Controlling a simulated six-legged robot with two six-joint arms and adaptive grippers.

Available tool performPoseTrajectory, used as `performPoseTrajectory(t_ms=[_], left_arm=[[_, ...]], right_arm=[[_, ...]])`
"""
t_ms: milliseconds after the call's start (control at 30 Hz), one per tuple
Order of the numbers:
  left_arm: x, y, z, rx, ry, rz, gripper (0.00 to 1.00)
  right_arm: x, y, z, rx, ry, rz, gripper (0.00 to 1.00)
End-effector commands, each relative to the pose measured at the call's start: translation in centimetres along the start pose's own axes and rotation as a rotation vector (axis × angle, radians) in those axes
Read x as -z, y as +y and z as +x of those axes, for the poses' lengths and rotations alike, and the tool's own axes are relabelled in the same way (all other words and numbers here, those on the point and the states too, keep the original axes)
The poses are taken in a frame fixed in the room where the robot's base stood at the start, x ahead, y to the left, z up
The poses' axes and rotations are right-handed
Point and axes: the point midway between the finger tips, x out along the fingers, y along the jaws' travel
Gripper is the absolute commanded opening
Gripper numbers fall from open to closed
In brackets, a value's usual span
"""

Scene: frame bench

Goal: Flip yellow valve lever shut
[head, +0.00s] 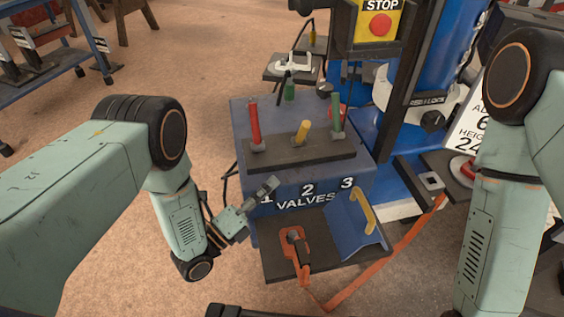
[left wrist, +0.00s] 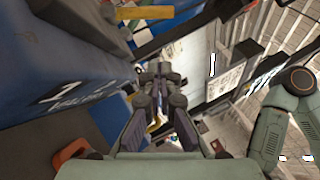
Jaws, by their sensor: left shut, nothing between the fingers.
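The yellow valve lever (head: 301,132) stands in the middle of a row of three on the blue valve box (head: 238,128), tilted slightly right and shorter than its neighbours. A red lever (head: 254,122) stands to its left and a green lever (head: 337,115) to its right. My left gripper (head: 272,184) is shut and empty by the box's front face near the number 1, below and left of the yellow lever and apart from it. Its closed fingers show in the left wrist view (left wrist: 160,75). My right gripper is out of view; only its arm shows.
An orange-handled tool (head: 298,248) lies on the dark shelf (head: 272,267) in front of the box. A yellow grab handle (head: 365,211) is at the box's right front. A blue column with a red stop button (head: 381,24) stands behind. Open floor lies left.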

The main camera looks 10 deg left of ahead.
Motion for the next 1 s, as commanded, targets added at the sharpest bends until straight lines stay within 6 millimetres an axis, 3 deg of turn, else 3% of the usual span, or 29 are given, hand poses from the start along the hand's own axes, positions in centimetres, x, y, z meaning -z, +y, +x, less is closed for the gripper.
performPoseTrajectory(t_ms=[500,700,1000], left_arm=[[0.1,0.0,9.3,0.006,0.002,0.002,0.0],[-2.0,0.0,11.2,0.003,0.0,0.001,0.0],[-2.9,0.0,12.0,0.002,0.001,0.0,0.0]], right_arm=[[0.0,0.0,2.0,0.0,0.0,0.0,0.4],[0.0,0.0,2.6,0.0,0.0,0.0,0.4],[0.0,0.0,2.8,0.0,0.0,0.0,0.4]])
